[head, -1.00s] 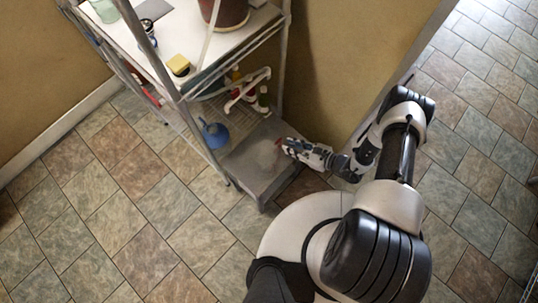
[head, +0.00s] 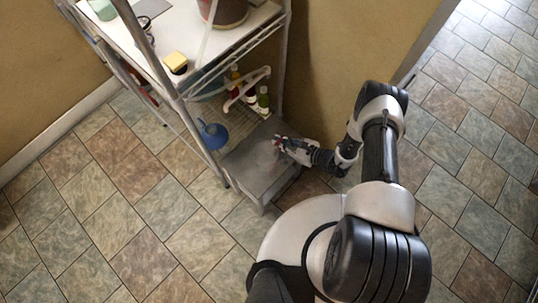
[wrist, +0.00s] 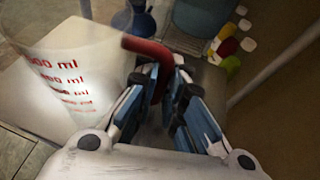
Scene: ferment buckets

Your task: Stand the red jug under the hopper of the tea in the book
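The red jug (wrist: 70,75) is a clear measuring jug with red ml marks and a red handle (wrist: 148,50). It fills the left of the wrist view. My gripper (wrist: 165,75) has its fingers close together on both sides of the handle and appears shut on it. In the head view my gripper (head: 279,146) is over a low grey stand (head: 245,178), and the clear jug is barely visible there. I cannot tell whether the jug touches the stand. No hopper, book or tea can be made out.
A metal shelf rack (head: 180,108) stands left of the stand. A blue funnel (head: 213,134), a green bottle (head: 263,97) and a white hanger-like frame (head: 245,90) are low in it. A wall (head: 335,60) rises behind.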

